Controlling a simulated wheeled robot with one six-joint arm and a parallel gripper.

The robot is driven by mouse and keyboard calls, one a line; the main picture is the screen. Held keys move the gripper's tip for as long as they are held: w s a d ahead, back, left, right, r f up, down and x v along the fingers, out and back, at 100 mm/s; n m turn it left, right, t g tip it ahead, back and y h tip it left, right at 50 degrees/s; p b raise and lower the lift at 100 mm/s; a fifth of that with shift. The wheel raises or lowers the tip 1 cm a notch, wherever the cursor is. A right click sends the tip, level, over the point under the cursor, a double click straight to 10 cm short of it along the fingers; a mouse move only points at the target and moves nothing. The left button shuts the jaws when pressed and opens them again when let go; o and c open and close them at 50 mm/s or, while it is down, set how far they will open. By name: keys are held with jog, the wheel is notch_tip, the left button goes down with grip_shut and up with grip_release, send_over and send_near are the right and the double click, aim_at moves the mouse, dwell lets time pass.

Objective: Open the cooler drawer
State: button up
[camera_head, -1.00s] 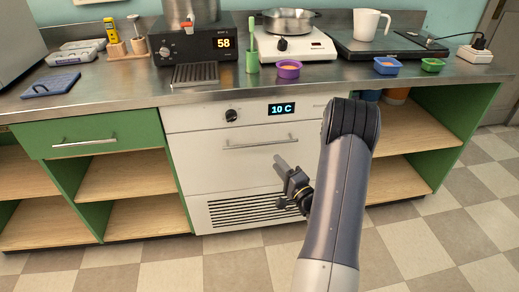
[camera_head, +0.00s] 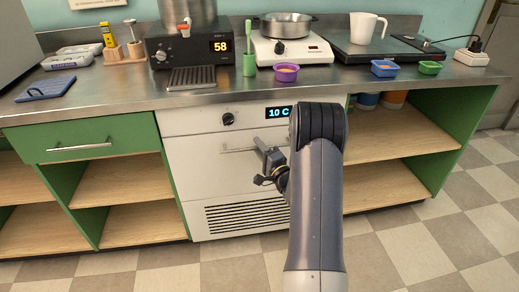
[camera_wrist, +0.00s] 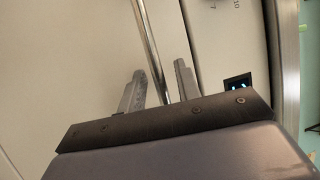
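The cooler (camera_head: 240,215) is a white unit under the counter with a "10 C" display, a black knob and a lower vent grille. Its drawer front (camera_head: 205,175) is shut. The drawer's metal bar handle (camera_head: 232,150) runs across the upper part of the front, its right part hidden by my arm. My gripper (camera_head: 264,148) is at the handle's height in front of the drawer. In the wrist view, the two fingers of my gripper (camera_wrist: 160,82) are open, with the handle bar (camera_wrist: 151,45) passing between them. Whether they touch it, I cannot tell.
A green drawer (camera_head: 90,137) and open shelves are left of the cooler, with more open shelves (camera_head: 400,150) on the right. The steel counter (camera_head: 120,92) above holds a pan, a pot, cups and devices. The checkered floor (camera_head: 180,270) in front is clear.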

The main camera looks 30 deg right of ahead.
jog(key=shift+c, duration=0.2)
grip_shut()
dwell(0.4)
